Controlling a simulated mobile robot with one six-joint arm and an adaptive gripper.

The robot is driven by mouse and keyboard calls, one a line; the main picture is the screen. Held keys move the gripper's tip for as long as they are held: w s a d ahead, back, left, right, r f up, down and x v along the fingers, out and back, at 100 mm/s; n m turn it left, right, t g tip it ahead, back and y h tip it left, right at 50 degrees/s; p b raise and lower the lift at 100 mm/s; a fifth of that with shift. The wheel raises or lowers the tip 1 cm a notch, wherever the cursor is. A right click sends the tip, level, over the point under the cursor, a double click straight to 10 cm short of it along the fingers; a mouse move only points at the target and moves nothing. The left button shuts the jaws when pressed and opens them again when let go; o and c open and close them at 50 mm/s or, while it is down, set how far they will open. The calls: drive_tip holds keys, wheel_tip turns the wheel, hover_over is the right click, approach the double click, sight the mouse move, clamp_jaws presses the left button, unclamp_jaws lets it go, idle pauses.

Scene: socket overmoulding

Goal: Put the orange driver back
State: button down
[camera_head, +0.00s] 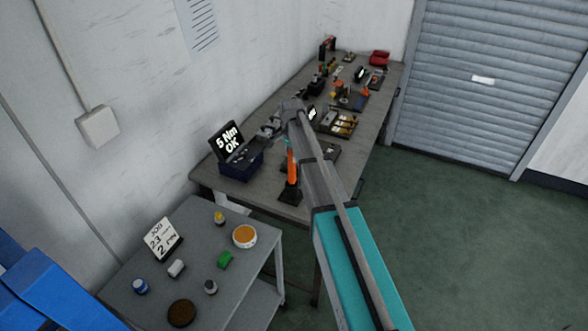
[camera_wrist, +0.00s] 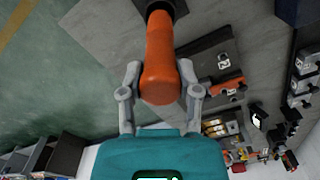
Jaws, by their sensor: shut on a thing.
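The orange driver (camera_wrist: 160,55) is between the two fingers of my gripper (camera_wrist: 160,75) in the wrist view, and the gripper is shut on its handle. A black round part (camera_wrist: 162,8) shows at the driver's far end, cut by the picture edge. In the head view the orange driver (camera_head: 291,163) is upright near the front edge of the workbench, below my gripper (camera_head: 288,146), with a black base (camera_head: 290,190) under it. I cannot tell whether the driver is seated in that base. My arm partly hides the area to its right.
The grey workbench (camera_head: 232,190) holds a blue bin (camera_head: 240,165), a display reading "5 Nm OK" (camera_head: 228,139), a tray of brass parts (camera_head: 341,124) and several tools further back. A lower side table (camera_head: 215,250) with small items stands in front. Green floor is clear at right.

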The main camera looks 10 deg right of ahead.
sight(292, 164)
drive_tip(key=shift+f, duration=0.4)
drive_tip(key=shift+f+b, duration=1.8)
drive_tip(key=shift+b, duration=0.2)
drive_tip(key=shift+f, duration=0.1)
drive_tip(key=shift+c, duration=1.5)
unclamp_jaws()
wheel_tip(292, 164, up, 12)
drive_tip(key=p, duration=1.2)
drive_tip(key=shift+r, duration=0.2)
